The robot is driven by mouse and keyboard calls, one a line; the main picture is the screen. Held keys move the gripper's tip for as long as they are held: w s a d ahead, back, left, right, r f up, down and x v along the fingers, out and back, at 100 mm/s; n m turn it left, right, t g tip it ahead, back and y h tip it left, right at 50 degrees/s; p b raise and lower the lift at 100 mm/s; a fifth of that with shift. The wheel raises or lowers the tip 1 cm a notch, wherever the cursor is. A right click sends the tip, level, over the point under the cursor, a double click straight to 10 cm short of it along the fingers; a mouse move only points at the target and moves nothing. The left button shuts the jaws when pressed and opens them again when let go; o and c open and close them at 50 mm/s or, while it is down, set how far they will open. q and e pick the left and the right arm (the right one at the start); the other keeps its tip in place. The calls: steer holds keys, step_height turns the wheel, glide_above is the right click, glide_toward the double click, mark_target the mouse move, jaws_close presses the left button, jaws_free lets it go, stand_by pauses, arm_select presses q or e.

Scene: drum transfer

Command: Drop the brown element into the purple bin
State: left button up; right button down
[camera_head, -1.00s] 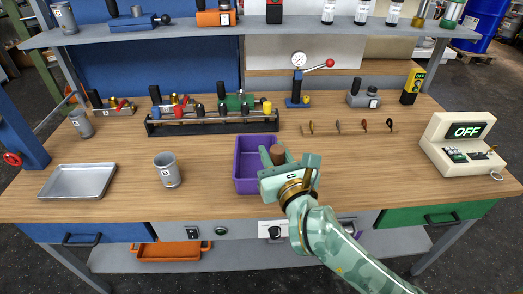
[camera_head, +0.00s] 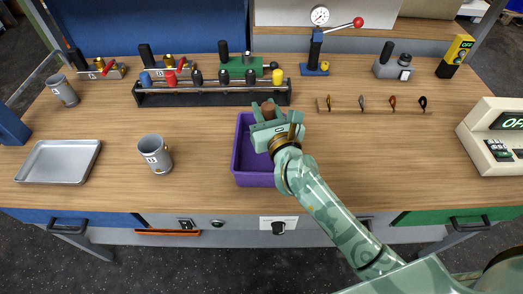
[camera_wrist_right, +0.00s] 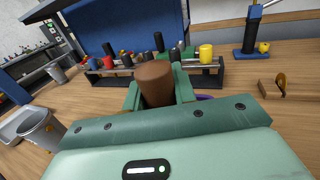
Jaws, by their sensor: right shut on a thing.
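The brown element (camera_head: 268,107) is a short brown cylinder. My right gripper (camera_head: 266,112) is shut on it and holds it over the back right part of the purple bin (camera_head: 240,178). In the right wrist view the brown element (camera_wrist_right: 155,84) stands upright between the two green fingers. The purple bin is an open box on the table, with its right part hidden behind my gripper and arm. In the right wrist view only a sliver of purple (camera_wrist_right: 204,97) shows behind the fingers. My left gripper is not in view.
A black rack (camera_head: 215,98) with several coloured knobs stands right behind the bin. A grey mug (camera_head: 155,154) and a metal tray (camera_head: 60,162) are to the left. A wooden strip (camera_head: 375,106) with hooks lies to the right.

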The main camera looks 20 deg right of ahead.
step_height(320, 180, down, 2)
steer(key=shift+w+f+b, duration=0.1)
steer(key=shift+b, duration=0.3)
steer(key=shift+f+b, duration=0.1)
steer(key=shift+b, duration=0.2)
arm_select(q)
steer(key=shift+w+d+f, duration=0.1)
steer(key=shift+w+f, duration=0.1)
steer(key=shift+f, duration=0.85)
arm_select(e)
steer(key=c, duration=1.1)
jaws_free()
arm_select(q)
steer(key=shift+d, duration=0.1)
arm_select(e)
steer(key=shift+o, duration=0.2)
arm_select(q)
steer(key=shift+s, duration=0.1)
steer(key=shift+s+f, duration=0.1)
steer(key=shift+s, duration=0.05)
arm_select(e)
steer(key=s, duration=1.6)
steer(key=shift+s+d, duration=0.3)
